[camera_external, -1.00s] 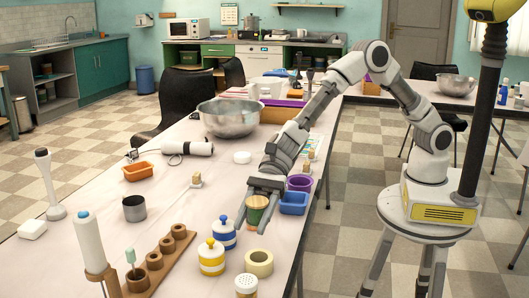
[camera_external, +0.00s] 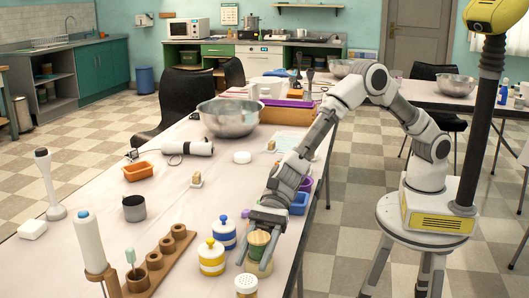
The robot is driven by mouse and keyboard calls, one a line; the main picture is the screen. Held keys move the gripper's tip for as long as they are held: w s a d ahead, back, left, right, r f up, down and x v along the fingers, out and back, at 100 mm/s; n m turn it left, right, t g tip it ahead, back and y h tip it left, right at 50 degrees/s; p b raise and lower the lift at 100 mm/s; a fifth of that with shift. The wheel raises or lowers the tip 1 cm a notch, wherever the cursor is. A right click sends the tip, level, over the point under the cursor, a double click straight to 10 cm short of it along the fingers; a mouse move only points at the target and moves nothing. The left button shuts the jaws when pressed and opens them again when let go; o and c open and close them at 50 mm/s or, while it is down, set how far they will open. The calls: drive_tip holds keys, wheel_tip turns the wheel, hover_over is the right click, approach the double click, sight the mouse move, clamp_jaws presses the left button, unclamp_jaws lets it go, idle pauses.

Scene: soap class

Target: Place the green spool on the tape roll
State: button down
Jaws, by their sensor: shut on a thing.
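The spool looks upright. The cream tape roll (camera_external: 259,270) shows below the spool, partly hidden by the spool and the fingers. I cannot tell whether the spool touches the roll.
A blue-banded jar (camera_external: 224,236) and a yellow-banded jar (camera_external: 211,262) stand close to the left. A white shaker (camera_external: 246,286) is just in front. A blue bin (camera_external: 299,204) sits behind on the right, by the table edge. A wooden rack (camera_external: 160,263) is further left.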

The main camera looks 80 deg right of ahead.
drive_tip(key=shift+c, duration=1.8)
unclamp_jaws()
drive_tip(key=shift+f, duration=0.1)
drive_tip(key=shift+r+p, duration=0.3)
drive_tip(key=shift+p, duration=0.05)
drive_tip(key=p+v, duration=0.2)
drive_tip(key=v, duration=1)
drive_tip(key=shift+f, duration=0.1)
